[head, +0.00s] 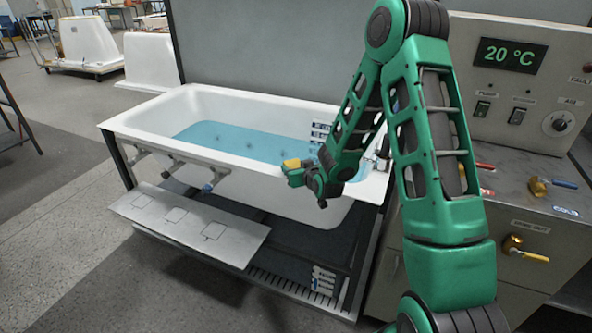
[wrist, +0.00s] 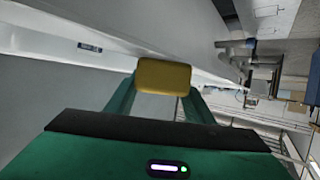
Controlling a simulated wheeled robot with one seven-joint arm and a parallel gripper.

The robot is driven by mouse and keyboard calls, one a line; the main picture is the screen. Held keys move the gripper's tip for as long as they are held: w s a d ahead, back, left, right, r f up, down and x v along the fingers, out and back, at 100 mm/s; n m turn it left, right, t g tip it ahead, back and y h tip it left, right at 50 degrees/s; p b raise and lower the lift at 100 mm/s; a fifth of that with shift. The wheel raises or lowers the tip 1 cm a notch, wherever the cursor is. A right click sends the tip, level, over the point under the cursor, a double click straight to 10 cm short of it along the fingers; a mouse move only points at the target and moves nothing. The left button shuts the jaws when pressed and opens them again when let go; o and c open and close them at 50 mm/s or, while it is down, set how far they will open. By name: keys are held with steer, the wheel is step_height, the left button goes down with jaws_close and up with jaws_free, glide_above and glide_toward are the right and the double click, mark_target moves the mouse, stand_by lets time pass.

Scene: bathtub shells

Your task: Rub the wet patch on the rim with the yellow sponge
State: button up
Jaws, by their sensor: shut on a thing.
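The yellow sponge (head: 291,163) is held in my gripper (head: 296,172), beside the near rim of the white bathtub (head: 232,155). In the wrist view the sponge (wrist: 163,76) sits between the two green fingers of my gripper (wrist: 160,92), with the white rim (wrist: 120,42) running behind it. I cannot tell whether the sponge touches the rim. I cannot make out the wet patch in either view.
The tub holds blue water (head: 235,140). A pale shelf panel (head: 185,222) and pipes with valve handles (head: 208,187) lie along the tub's near side. A control cabinet (head: 520,85) reading 20 °C stands at the right.

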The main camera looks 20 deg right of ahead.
step_height(320, 180, up, 2)
steer(key=shift+s+a+r, duration=0.1)
steer(key=shift+a+r, duration=0.05)
steer(key=shift+r, duration=0.35)
steer(key=shift+d+r, duration=0.3)
steer(key=shift+r, duration=2.1)
